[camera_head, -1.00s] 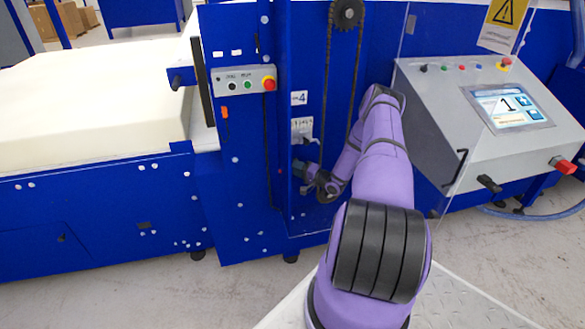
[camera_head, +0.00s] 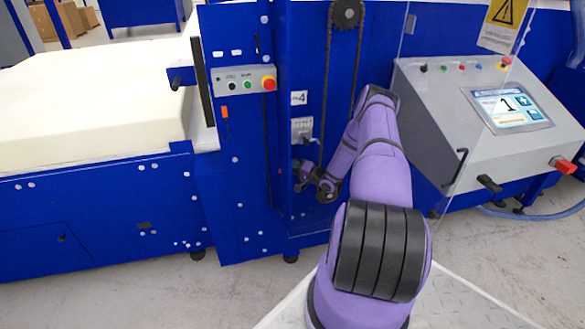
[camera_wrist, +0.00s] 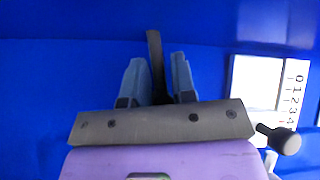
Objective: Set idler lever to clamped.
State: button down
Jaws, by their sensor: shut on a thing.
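The idler lever (camera_wrist: 154,42) shows in the wrist view as a narrow dark bar standing out between the two blue-grey fingers. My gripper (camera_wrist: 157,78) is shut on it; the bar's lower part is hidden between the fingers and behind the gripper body. In the head view my gripper (camera_head: 299,178) is low in the blue machine's recess, below the small scale plate (camera_head: 301,127). The lever is too small and covered to make out there. The scale plate (camera_wrist: 292,92), with numbers from 0 up, also shows right of the fingers in the wrist view.
A dark round knob (camera_wrist: 284,139) sits close to the right of my gripper. A chain (camera_head: 328,90) and sprocket (camera_head: 347,13) are above. The control console (camera_head: 465,120) stands to the right of my arm. A cream foam block (camera_head: 90,105) lies at left.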

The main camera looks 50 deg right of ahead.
jog(key=n+g, duration=0.1)
jog(key=n+g+h, duration=0.1)
jog(key=shift+s+f+n+g, duration=0.1)
jog(key=shift+f+n+g, duration=0.3)
jog(key=shift+s+d+f+n+g+h, duration=0.1)
jog(key=shift+d+f+n+g+h, duration=0.05)
jog(key=shift+n+g+h, duration=0.35)
jog(key=shift+s+d+f+n+g+h, duration=0.15)
jog(key=shift+n+g+h, duration=0.15)
jog(key=shift+n+g, duration=0.25)
jog(key=shift+s+d+f+n+g+h, duration=0.1)
jog(key=shift+d+n+g+h, duration=0.1)
jog(key=shift+n+g+h, duration=0.45)
jog(key=shift+s+d+f+n+g+h, duration=0.1)
jog(key=shift+d+n+g+h, duration=0.1)
jog(key=shift+n+g+h, duration=0.4)
jog(key=shift+s+d+f+n+g+h, duration=0.15)
jog(key=shift+n+g+h, duration=0.25)
jog(key=shift+g+h, duration=0.5)
jog(key=shift+d, duration=0.1)
jog(key=c, duration=1.2)
grip_release()
jog(key=shift+r, duration=0.1)
